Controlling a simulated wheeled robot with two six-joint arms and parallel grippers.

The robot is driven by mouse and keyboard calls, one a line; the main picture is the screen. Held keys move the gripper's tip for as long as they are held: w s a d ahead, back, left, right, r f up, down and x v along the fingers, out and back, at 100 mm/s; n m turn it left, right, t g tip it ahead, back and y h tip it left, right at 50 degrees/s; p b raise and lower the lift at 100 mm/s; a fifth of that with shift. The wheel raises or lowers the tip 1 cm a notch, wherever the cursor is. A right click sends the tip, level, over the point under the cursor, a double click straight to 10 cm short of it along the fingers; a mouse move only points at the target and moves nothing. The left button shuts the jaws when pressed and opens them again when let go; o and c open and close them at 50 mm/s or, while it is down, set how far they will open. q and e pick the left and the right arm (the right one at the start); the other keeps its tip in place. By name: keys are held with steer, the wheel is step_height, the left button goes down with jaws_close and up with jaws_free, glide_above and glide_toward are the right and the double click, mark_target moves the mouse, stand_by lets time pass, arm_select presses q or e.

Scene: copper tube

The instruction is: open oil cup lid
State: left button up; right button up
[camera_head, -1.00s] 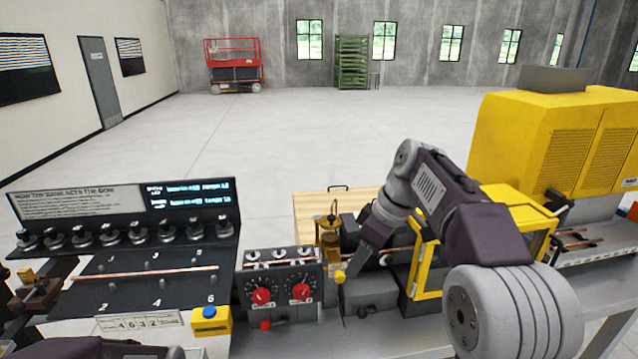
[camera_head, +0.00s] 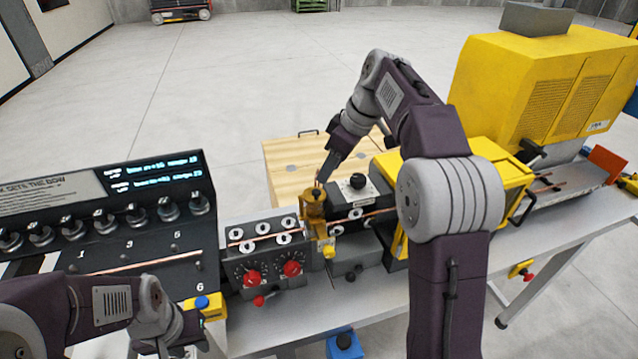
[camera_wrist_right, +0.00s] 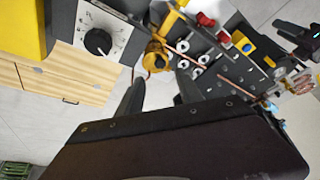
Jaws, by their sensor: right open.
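The brass-yellow oil cup (camera_head: 313,208) stands on the machine between the dial panel and the grey block with a black knob. It shows in the right wrist view (camera_wrist_right: 156,57) just beyond my fingertips. Its lid seems to be on top, but my fingertips partly cover it and I cannot tell its angle. My right gripper (camera_head: 320,178) points down at the top of the cup. In the wrist view its two dark fingers (camera_wrist_right: 160,88) are apart with nothing clearly between them. My left gripper (camera_head: 190,340) is low at the left; its jaws are unclear.
A dial panel with red knobs (camera_head: 271,275) is left of the cup, with a copper tube (camera_head: 262,237) above it. A knob block (camera_head: 357,190) and yellow-framed guard (camera_head: 480,190) are to the right. A wooden cabinet (camera_head: 285,160) stands behind. A numbered board (camera_head: 130,250) is at left.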

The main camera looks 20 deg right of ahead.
mark_target(316, 191)
steer(key=p+x, duration=0.1)
steer(key=x, duration=0.6)
steer(key=shift+s, duration=0.15)
steer(key=shift+w+a+f, duration=0.1)
steer(key=shift+w+f, duration=0.15)
steer(key=shift+f, duration=0.1)
jaws_close()
